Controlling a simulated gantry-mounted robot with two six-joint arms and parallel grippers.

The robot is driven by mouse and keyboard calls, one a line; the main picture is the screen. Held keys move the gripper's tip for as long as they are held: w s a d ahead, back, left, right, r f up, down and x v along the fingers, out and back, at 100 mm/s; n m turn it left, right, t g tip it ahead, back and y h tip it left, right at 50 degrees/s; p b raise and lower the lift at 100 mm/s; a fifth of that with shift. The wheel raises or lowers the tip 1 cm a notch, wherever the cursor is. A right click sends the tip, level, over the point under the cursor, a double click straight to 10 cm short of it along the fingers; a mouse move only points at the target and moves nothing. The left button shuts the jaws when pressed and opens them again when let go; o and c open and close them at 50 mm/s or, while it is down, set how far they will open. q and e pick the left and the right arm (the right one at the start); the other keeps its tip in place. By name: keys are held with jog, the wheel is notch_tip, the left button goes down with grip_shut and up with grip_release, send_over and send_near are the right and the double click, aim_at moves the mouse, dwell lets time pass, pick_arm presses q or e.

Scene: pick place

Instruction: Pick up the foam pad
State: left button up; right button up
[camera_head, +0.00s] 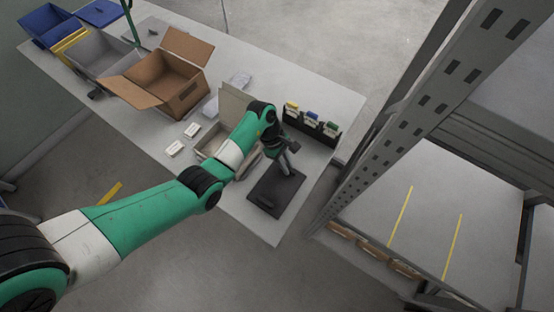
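A dark, flat, rectangular pad (268,198) lies near the front right corner of the table; it looks like the foam pad, though its material is hard to tell. My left arm reaches in from the left, and its gripper (289,173) points down at the pad's far edge. The gripper covers a small part of the pad. Whether the fingers touch it or are apart from each other is too small to tell. My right gripper is not in view.
An open cardboard box (165,75) and a smaller open carton (209,142), partly behind my arm, stand to the left. A black rack (322,131) with coloured items stands behind the pad. A metal shelf upright (400,110) rises right of the table.

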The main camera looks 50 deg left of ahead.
pick_arm(q)
grip_shut()
